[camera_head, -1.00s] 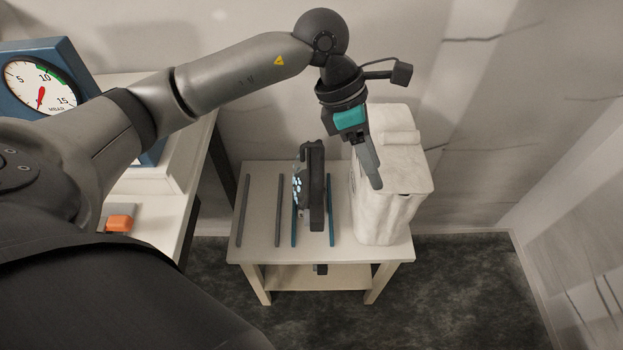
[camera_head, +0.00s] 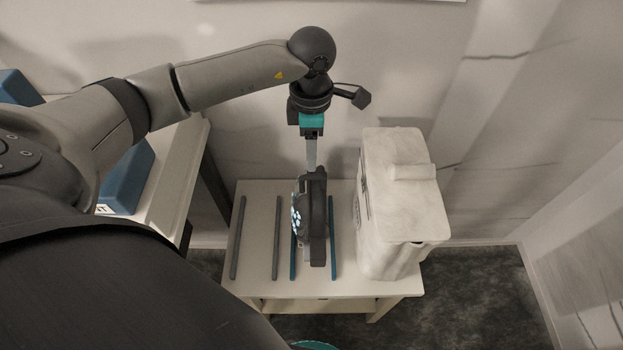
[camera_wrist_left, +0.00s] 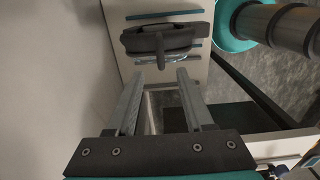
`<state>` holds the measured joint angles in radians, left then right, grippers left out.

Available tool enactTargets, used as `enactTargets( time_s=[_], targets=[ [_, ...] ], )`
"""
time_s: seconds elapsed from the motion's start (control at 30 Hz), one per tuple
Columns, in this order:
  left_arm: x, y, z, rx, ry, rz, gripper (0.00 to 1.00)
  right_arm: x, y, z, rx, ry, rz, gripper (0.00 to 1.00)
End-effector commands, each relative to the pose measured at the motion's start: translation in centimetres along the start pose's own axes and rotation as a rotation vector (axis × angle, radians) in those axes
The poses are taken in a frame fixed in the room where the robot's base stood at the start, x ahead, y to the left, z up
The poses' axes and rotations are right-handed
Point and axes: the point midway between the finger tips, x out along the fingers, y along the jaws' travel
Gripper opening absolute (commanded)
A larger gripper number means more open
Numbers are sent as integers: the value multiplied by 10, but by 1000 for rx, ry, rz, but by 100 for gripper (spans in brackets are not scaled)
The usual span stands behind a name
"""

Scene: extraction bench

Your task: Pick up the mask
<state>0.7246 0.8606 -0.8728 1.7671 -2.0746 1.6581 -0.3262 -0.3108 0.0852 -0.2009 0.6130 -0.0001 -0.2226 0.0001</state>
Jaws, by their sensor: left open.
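The mask, a dark upright object with a pale blue speckled left side (camera_head: 317,222), stands on the small white table between two teal strips. In the left wrist view the mask (camera_wrist_left: 158,41) lies just beyond my fingertips, with a grey loop on its near side. My left gripper (camera_head: 311,168) points down at the mask's far end, above or behind it; the head view does not settle the gap. In the left wrist view its two fingers (camera_wrist_left: 160,76) are apart with nothing between them. My right gripper is not in view.
A white bin-like container (camera_head: 402,205) stands close to the right of the mask on the table (camera_head: 258,283). Two grey strips (camera_head: 277,235) lie to the left. A wall is behind the table, and a taller white bench (camera_head: 178,170) stands to the left.

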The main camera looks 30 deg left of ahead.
Motion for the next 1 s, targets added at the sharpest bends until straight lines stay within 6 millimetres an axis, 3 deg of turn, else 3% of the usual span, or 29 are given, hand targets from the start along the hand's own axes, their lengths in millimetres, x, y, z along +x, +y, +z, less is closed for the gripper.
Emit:
enactTargets(
  time_s=[0.27,0.53,0.83,1.0],
  targets=[
    [22,-1,0,-1,1,-2,52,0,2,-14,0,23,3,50],
    [61,-2,0,0,-1,-3,52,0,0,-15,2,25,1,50],
    [67,-2,0,0,-1,0,52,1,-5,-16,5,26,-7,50],
    [67,-2,0,0,-1,0,35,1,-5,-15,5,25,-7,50]
  ],
)
